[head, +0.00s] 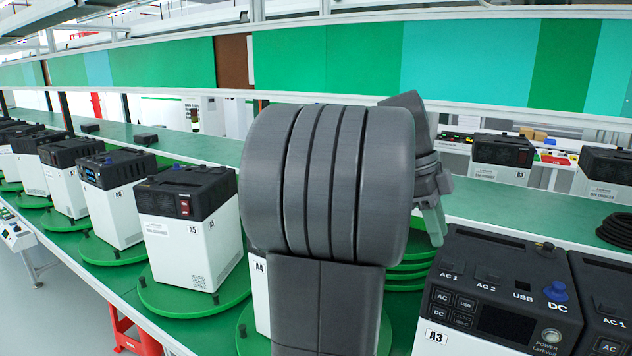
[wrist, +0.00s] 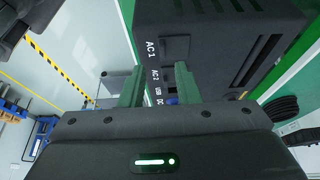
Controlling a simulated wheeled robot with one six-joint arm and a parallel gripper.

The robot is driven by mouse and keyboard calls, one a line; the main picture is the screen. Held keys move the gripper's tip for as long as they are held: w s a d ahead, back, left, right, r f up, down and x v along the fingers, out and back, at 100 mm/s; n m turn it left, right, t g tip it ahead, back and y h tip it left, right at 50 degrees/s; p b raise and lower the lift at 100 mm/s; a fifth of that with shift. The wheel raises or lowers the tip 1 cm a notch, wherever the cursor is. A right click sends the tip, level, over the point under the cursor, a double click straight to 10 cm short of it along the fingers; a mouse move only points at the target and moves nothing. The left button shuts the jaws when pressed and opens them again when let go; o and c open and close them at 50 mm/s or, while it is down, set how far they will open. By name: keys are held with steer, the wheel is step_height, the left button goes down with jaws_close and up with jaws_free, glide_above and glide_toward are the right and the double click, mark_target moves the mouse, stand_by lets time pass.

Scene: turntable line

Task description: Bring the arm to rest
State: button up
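My arm fills the middle of the head view, its thick grey joint hiding most of the unit marked A4. My gripper (head: 433,218) shows just right of that joint, pointing down, partly hidden by it. In the wrist view my gripper (wrist: 159,82) has its two green fingers apart with nothing held between them. Beyond the fingers is a black-topped power unit (wrist: 215,55) with AC 1, AC 2, USB and DC labels. I cannot tell whether the fingers touch it. In the head view the unit marked A3 (head: 470,345) stands right of my gripper.
White units with black tops, such as A5 (head: 180,235), stand on green turntables (head: 160,297) along the left. Several green discs (head: 407,268) are stacked behind my arm. A coiled black cable (head: 617,230) lies at the right. The green shelf (head: 205,147) behind has bare stretches.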

mark_target(449, 270)
steer(key=x, duration=0.5)
steer(key=shift+s+f, duration=0.1)
steer(key=shift+f, duration=0.1)
steer(key=shift+w+d, duration=0.2)
steer(key=shift+w, duration=0.1)
